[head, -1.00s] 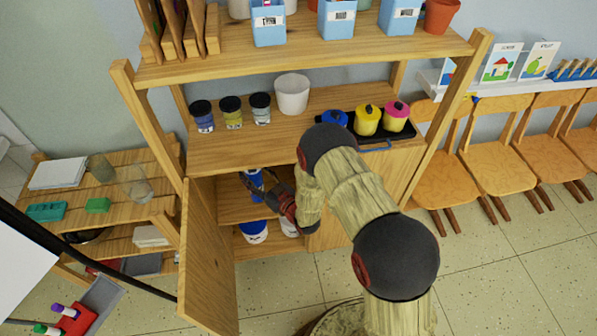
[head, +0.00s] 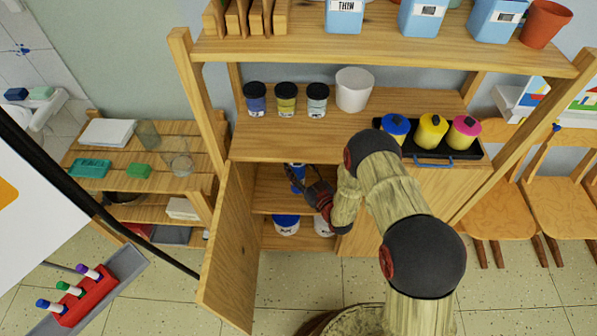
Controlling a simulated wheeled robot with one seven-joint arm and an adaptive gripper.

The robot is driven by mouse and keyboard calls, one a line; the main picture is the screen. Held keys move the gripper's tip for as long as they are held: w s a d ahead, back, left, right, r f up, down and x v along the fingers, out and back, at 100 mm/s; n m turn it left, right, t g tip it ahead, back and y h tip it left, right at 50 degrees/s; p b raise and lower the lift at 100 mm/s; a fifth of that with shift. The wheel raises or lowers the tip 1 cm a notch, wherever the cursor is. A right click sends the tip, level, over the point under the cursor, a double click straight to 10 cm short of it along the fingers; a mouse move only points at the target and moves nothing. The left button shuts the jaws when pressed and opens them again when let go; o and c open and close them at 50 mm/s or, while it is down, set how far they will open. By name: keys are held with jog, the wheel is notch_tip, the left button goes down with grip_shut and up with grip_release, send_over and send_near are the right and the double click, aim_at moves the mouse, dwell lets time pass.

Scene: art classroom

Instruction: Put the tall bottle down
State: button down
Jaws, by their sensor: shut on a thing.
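My gripper (head: 303,184) reaches into the open cupboard at the lower middle of the head view. It is shut on a blue bottle (head: 297,176), which looks upright at the cupboard's inner shelf (head: 270,199). The bottle's top is hidden by the board above, and my gripper covers part of its body. I cannot tell whether its base touches the shelf.
The cupboard door (head: 232,250) stands open on the left. Blue and white tubs (head: 286,226) stand below the inner shelf. Paint jars (head: 286,101) and a white pot (head: 354,90) stand above, beside a black tray (head: 447,154) of colored-lid pots.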

jog(key=shift+f+b, duration=0.35)
jog(key=shift+f, duration=0.85)
jog(key=c, duration=0.9)
grip_release()
jog(key=shift+f, duration=0.1)
jog(key=shift+s, duration=0.1)
jog(key=p+v, duration=0.3)
jog(key=v, duration=0.9)
jog(key=shift+p, duration=0.3)
